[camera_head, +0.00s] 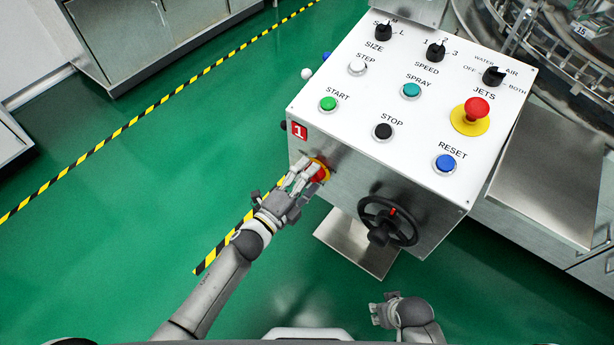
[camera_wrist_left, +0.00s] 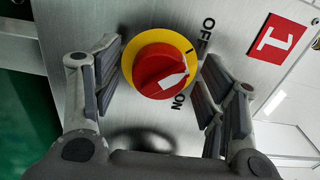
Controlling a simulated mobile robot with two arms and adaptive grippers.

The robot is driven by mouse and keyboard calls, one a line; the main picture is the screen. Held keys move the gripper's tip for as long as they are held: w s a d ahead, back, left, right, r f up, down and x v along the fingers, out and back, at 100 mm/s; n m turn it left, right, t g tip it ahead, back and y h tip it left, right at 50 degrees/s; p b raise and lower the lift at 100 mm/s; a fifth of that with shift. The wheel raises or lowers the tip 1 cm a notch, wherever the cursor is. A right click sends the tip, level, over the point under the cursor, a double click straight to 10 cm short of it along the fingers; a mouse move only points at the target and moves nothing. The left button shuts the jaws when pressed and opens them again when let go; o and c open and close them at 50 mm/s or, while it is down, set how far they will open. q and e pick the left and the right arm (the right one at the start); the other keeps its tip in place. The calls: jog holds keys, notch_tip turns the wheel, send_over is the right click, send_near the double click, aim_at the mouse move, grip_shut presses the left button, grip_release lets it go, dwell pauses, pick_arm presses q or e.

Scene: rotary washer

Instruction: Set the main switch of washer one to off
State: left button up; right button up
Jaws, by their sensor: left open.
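The main switch (camera_head: 321,174) is a red rotary knob on a yellow disc on the side face of the control box marked 1. In the left wrist view the switch (camera_wrist_left: 158,72) shows a white pointer aimed right and slightly down, nearer the ON label (camera_wrist_left: 178,102) than the OFF label (camera_wrist_left: 207,34). My left gripper (camera_head: 303,182) is in front of the switch and partly hides it in the head view. Its fingers are open, one side left and one side right of the knob. My right gripper (camera_head: 384,311) is low in the head view, away from the box; its opening is unclear.
A black handwheel (camera_head: 388,221) is on the same side face, right of the switch. The top panel (camera_head: 440,115) carries several buttons and selectors, and a red emergency stop (camera_head: 476,110). Green floor (camera_head: 130,230) is clear to the left.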

pick_arm(q)
jog(key=v, duration=1.2)
dwell(0.3)
jog(key=s+a+f+n+g+y, duration=0.3)
jog(key=a+f+n+y, duration=0.25)
jog(key=f+n, duration=0.25)
jog(key=s+a+f+n+g+y, duration=0.2)
jog(key=a+f+n+g+y, duration=0.1)
jog(key=a+f+n+y, duration=0.4)
jog(key=s+a+f+n+g+p, duration=0.1)
jog(key=s+p, duration=0.4)
jog(key=s, duration=0.5)
jog(key=s+a+f+n+g+h+p, duration=0.1)
jog(key=s+f+n+g+p, duration=0.3)
jog(key=s, duration=0.6)
jog(key=s+a+f+n+g+h+p, duration=0.1)
jog(key=s+f+n+g+p, duration=0.1)
jog(key=s+f+p, duration=0.3)
jog(key=s+p, duration=0.3)
jog(key=s, duration=0.3)
jog(key=shift+n+g, duration=0.3)
pick_arm(e)
jog(key=s+d+f, duration=0.1)
jog(key=s, duration=0.8)
jog(key=s+d+f+g, duration=0.1)
jog(key=s+d+f, duration=0.1)
jog(key=s, duration=0.7)
jog(key=shift+s+f+g, duration=0.15)
jog(key=shift+s+g, duration=0.05)
jog(key=shift+g, duration=0.1)
